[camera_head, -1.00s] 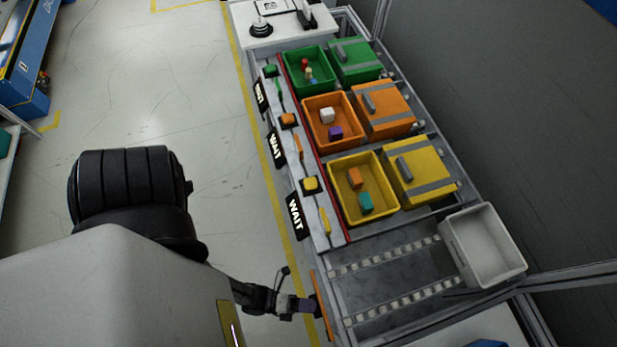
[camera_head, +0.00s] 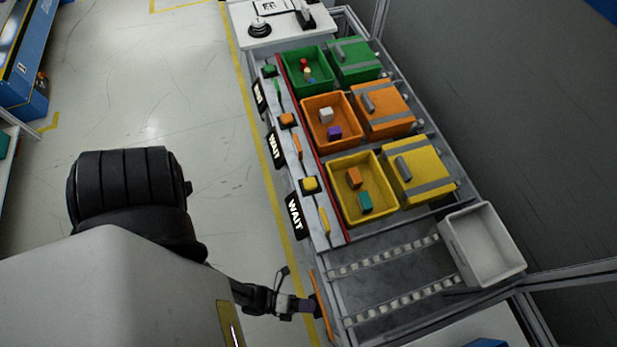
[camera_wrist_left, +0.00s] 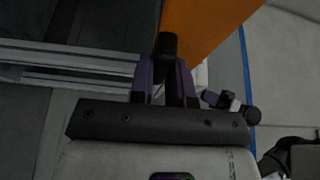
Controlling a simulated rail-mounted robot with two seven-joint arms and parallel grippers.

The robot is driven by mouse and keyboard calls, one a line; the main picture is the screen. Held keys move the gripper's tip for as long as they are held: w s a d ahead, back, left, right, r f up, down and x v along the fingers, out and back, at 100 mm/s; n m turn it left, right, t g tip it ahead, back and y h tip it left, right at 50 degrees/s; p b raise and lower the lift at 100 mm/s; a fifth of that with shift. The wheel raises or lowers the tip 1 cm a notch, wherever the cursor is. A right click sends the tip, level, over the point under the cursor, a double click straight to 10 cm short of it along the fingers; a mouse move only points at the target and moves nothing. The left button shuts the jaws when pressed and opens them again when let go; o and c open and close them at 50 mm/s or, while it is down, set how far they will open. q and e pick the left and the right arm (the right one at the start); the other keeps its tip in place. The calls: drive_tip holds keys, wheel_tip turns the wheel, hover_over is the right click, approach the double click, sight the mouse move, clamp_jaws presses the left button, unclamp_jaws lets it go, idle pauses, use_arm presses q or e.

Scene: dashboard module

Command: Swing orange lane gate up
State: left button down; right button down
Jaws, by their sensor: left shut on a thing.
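The orange lane gate (camera_head: 321,308) is a narrow orange panel at the near left end of the roller lane in the head view. In the left wrist view the orange panel (camera_wrist_left: 204,24) fills the top middle, with a black knob-like handle (camera_wrist_left: 166,44) beside its edge. My left gripper (camera_head: 309,306) is at the outer side of the gate. Its purple fingers (camera_wrist_left: 166,70) are shut on the black handle. The fingers partly hide the handle. My right gripper is not in view.
The roller lane (camera_head: 385,285) behind the gate is bare up to a grey bin (camera_head: 455,245) at its right end. Yellow (camera_head: 334,190), orange (camera_head: 308,118) and green (camera_head: 291,70) open bins with small blocks stand farther up. Black WAIT signs line the left edge.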

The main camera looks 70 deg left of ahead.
sight(321, 311)
use_arm(q)
drive_tip(key=r+g+p, duration=0.1)
drive_tip(key=p, duration=0.3)
drive_tip(key=s+r+n+g+y+p, duration=0.1)
drive_tip(key=g+p, duration=0.1)
drive_tip(key=p, duration=0.2)
drive_tip(key=r+g+p, duration=0.1)
drive_tip(key=p, duration=0.3)
drive_tip(key=shift+s+r+n+g, duration=0.2)
drive_tip(key=shift+s+n+g, duration=0.1)
drive_tip(key=shift+s+g, duration=0.1)
drive_tip(key=shift+s+r+g+y+p, duration=0.15)
drive_tip(key=shift+g+y+p, duration=0.4)
drive_tip(key=shift+p, duration=0.7)
drive_tip(key=shift+n, duration=0.3)
drive_tip(key=c, duration=1.1)
unclamp_jaws()
drive_tip(key=shift+a, duration=0.1)
drive_tip(key=shift+s, duration=0.1)
